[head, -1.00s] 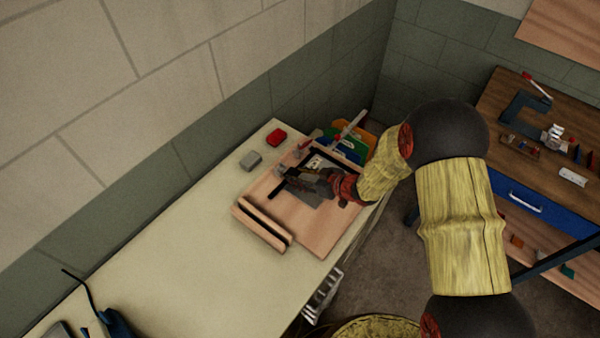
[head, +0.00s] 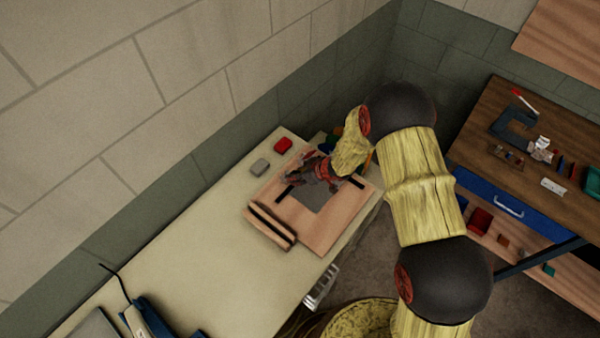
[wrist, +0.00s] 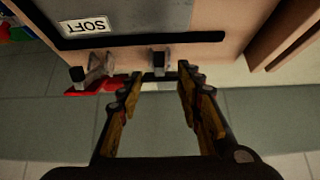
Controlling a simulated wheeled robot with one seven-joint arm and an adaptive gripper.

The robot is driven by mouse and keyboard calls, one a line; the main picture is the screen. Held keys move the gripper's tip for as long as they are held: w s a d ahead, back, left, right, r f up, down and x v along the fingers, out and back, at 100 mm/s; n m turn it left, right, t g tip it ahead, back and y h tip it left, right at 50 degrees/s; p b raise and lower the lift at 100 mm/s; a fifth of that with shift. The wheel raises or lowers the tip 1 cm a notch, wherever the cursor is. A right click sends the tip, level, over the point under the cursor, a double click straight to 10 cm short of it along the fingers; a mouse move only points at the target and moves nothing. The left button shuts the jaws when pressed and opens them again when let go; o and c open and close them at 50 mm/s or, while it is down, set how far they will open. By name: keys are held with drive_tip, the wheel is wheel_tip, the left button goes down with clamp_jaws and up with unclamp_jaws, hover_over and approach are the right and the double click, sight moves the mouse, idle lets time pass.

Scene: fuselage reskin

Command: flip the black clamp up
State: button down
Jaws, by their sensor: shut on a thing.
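The black clamp (wrist: 161,62) is at the edge of the wooden board (wrist: 238,20) in the wrist view, a dark upright piece with a black bar at its end. My gripper (wrist: 160,74) has its two fingertips on either side of that bar and is shut on it, with a gap between the fingers. In the head view my gripper (head: 316,168) is low over the board's far-left edge and hides the clamp. A second clamp (wrist: 97,68) with a red handle stands to the left in the wrist view, apart from my fingers.
A grey plate labelled SOFT (wrist: 150,18) and a black strip (wrist: 140,41) lie on the board. The near bench is mostly clear. A wooden workbench (head: 500,105) stands right.

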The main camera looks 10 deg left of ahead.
drive_tip(key=shift+w+a+r+p, duration=0.55)
drive_tip(key=shift+a+r+p, duration=0.2)
drive_tip(key=shift+r, duration=0.1)
drive_tip(key=shift+w+r, duration=0.1)
drive_tip(key=shift+w, duration=0.1)
drive_tip(key=shift+w+a, duration=0.1)
drive_tip(key=shift+a, duration=0.05)
drive_tip(key=c, duration=1.3)
unclamp_jaws()
drive_tip(key=shift+a+r, duration=0.15)
drive_tip(key=shift+a, duration=0.05)
drive_tip(key=shift+o, duration=0.6)
drive_tip(key=shift+r, duration=0.1)
drive_tip(key=s+d+f+v, duration=0.1)
drive_tip(key=v, duration=1)
drive_tip(key=shift+d, duration=0.25)
drive_tip(key=shift+s, duration=0.1)
